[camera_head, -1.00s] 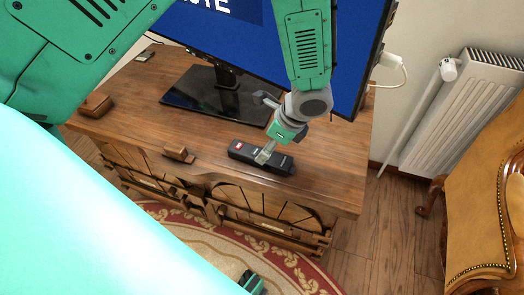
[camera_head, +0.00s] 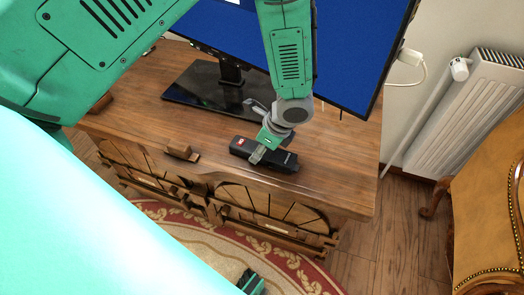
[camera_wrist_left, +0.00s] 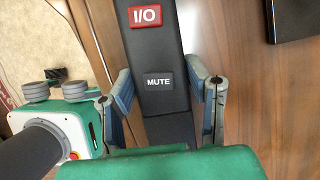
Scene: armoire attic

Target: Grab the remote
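The remote (camera_head: 242,148) is a long black bar with a red button on top. It is on or just above the wooden cabinet top, near its front edge; I cannot tell if a gap shows under it. My left gripper (camera_head: 258,155) reaches down over its middle. In the left wrist view, the remote (camera_wrist_left: 158,55) shows its red I/O and MUTE labels. The left gripper's fingers (camera_wrist_left: 160,88) stand on both sides of it, tips against its edges. A small dark green part at the bottom edge (camera_head: 250,284) seems to be my right gripper; its fingers are unclear.
A television (camera_head: 350,50) on a black glossy base (camera_head: 195,88) stands behind the remote. A small wooden block (camera_head: 182,152) lies left of the remote. The cabinet (camera_head: 335,185) has bare top to the right. A radiator (camera_head: 470,110) and a leather chair (camera_head: 490,200) are at right.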

